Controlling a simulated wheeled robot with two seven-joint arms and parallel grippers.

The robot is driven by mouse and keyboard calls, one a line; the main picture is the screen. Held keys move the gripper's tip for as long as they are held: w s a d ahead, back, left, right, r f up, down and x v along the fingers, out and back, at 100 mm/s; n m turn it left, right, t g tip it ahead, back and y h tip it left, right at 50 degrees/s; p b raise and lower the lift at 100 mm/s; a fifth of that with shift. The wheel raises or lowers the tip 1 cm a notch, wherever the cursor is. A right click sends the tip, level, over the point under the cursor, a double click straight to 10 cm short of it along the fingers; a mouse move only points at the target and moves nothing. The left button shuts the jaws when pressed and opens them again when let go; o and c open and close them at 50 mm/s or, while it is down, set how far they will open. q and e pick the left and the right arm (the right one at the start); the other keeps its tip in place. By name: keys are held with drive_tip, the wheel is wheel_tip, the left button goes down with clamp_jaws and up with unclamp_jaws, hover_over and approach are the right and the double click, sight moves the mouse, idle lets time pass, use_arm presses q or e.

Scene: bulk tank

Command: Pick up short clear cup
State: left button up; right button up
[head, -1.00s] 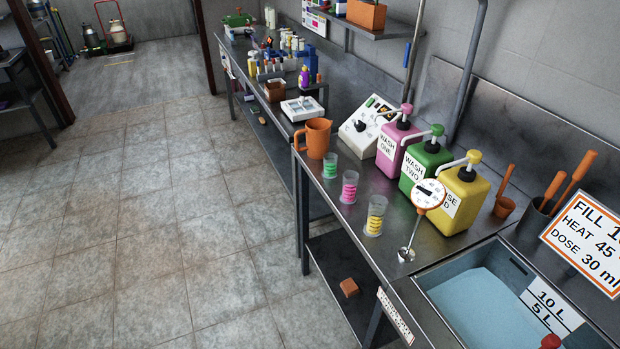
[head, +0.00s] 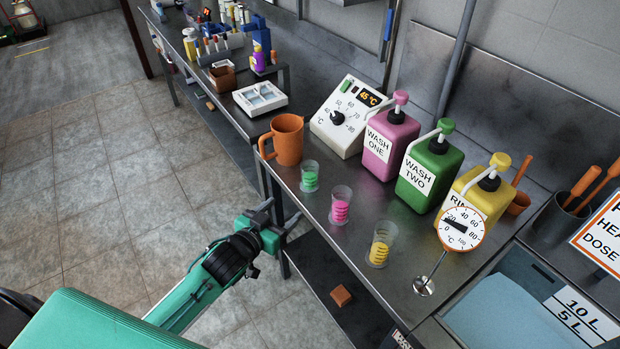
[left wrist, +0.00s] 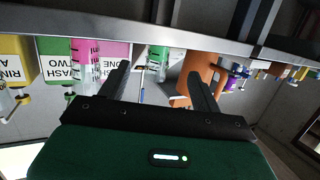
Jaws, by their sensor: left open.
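Three clear cups with coloured markings stand in a row along the steel bench's front edge. The short one, with green marks (head: 310,176), is farthest along, beside the orange jug. A taller pink-marked cup (head: 341,206) and a yellow-marked cup (head: 382,244) stand nearer. My left gripper (head: 282,212) is open and empty, just off the bench edge, below and left of the green-marked cup and apart from it. In the upside-down left wrist view, that cup (left wrist: 158,58) shows beyond and between the open fingers (left wrist: 156,70). My right gripper is not in view.
The orange jug (head: 288,140) stands close behind the short cup. A control box (head: 345,117) and pink (head: 390,147), green (head: 430,175) and yellow (head: 478,205) pump bottles line the back. A dial thermometer (head: 461,229) stands near the sink (head: 530,262).

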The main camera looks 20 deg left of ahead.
sight(305, 182)
use_arm(q)
drive_tip(key=w, duration=0.2)
drive_tip(key=w+d+r, duration=0.1)
drive_tip(key=w, duration=0.1)
drive_tip(key=w+d+p, duration=0.1)
drive_tip(key=w, duration=0.2)
drive_tip(key=shift+w+d+r, duration=0.1)
drive_tip(key=shift+d+r, duration=0.1)
drive_tip(key=shift+w+d, duration=0.15)
drive_tip(key=shift+w, duration=0.5)
drive_tip(key=shift+a+p+x, duration=0.1)
drive_tip(key=shift+p+x, duration=0.3)
drive_tip(key=shift+x, duration=0.8)
drive_tip(key=shift+a+p+x, duration=0.15)
drive_tip(key=shift+p+x, duration=0.25)
drive_tip(key=shift+x, duration=0.8)
drive_tip(key=shift+f, duration=0.15)
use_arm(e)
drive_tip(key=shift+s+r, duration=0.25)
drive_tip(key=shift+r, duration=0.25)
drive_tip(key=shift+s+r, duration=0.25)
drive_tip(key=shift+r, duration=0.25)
use_arm(q)
drive_tip(key=c, duration=1)
drive_tip(key=shift+c, duration=0.3)
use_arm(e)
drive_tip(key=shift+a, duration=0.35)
